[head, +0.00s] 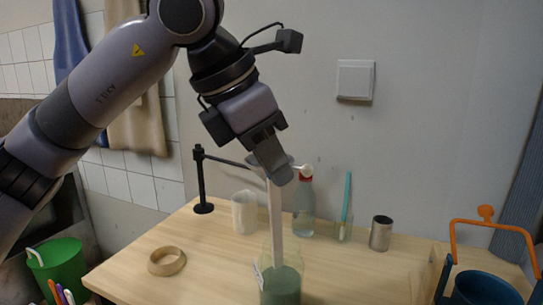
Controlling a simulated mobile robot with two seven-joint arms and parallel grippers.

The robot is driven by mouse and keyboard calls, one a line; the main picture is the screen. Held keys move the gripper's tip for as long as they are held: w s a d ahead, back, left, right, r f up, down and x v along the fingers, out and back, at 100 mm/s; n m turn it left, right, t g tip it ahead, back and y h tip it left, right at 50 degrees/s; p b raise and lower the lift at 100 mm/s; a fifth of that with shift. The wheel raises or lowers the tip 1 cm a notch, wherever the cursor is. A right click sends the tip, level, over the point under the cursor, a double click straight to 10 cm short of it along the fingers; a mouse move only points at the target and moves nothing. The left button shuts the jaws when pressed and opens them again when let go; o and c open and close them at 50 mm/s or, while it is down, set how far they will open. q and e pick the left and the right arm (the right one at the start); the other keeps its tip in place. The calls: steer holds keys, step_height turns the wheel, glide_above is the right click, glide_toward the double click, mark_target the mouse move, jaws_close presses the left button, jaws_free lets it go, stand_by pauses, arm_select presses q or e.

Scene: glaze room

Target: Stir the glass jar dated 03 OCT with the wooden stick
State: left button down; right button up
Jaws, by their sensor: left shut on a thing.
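My left gripper (274,168) comes down from the upper left and is shut on the upper end of the pale wooden stick (276,222). The stick hangs nearly upright. Its lower end goes into a glass jar (281,286) at the front middle of the table and is hidden in the jar's grey-green contents. A small pale tag shows at the jar's left side, but I cannot read a date on it. The jar's base is cut off by the picture's bottom edge. My right gripper is not in view.
Behind the jar on the wooden table (215,270) stand a white cup (244,213), a red-topped bottle (303,212), a glass with a teal stick (346,205) and a metal cylinder (381,234). A black stand (201,180) and wooden ring (167,262) are left. A blue pot (485,290) is right.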

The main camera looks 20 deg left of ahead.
mark_target(269, 200)
arm_select(q)
steer(key=shift+w+f+b, duration=0.15)
steer(key=shift+f+b, duration=0.35)
steer(key=shift+f, duration=0.3)
steer(key=shift+w+f+b, duration=0.1)
steer(key=shift+f+b, duration=0.4)
steer(key=shift+f, duration=0.25)
steer(key=shift+w+f+b, duration=0.15)
steer(key=shift+f+b, duration=0.6)
steer(key=shift+f, duration=0.25)
steer(key=shift+w+f+b, duration=0.15)
steer(key=shift+f+b, duration=0.55)
steer(key=shift+f, duration=0.3)
steer(key=shift+s, duration=0.1)
